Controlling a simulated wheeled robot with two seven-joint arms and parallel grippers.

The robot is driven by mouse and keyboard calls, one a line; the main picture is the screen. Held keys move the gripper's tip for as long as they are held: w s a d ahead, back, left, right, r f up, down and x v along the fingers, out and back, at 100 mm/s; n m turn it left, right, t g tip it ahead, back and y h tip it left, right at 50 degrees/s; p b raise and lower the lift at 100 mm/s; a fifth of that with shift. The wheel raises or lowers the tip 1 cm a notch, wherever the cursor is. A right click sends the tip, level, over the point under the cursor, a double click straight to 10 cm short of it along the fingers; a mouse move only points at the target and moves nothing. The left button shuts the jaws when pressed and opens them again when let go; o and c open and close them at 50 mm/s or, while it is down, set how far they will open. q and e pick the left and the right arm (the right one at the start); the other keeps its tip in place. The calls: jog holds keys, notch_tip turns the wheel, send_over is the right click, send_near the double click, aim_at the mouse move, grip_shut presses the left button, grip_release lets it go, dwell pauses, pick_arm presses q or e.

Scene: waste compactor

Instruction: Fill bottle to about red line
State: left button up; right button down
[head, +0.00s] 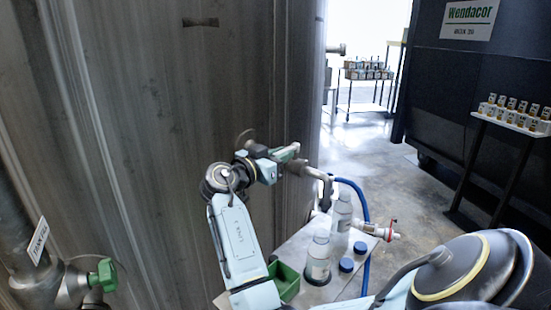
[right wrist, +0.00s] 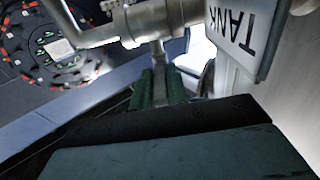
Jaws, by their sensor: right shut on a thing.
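My right gripper (head: 272,160) is shut on the green valve handle (head: 287,153) of the tank's outlet pipe. The handle also shows in the right wrist view (right wrist: 152,88), partly hidden. From the valve, a grey pipe (head: 310,172) runs right and bends down to a spout (head: 327,193). One clear bottle (head: 342,214) stands on the small table (head: 296,246) near the spout; I cannot tell if it is directly below. Another bottle (head: 318,258) stands closer to me. I cannot make out a red line or a liquid level. My left gripper is not in view.
A green bin (head: 285,280), a blue hose (head: 364,205) and a white fitting with red parts (head: 385,231) are close by. Another green-handled valve (head: 103,275) is at lower left. The tank wall (head: 150,120) fills the left.

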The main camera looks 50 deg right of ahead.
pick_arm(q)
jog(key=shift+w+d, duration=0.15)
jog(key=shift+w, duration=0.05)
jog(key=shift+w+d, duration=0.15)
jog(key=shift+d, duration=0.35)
pick_arm(e)
jog(key=c, duration=1.4)
grip_release()
jog(key=shift+o, duration=0.2)
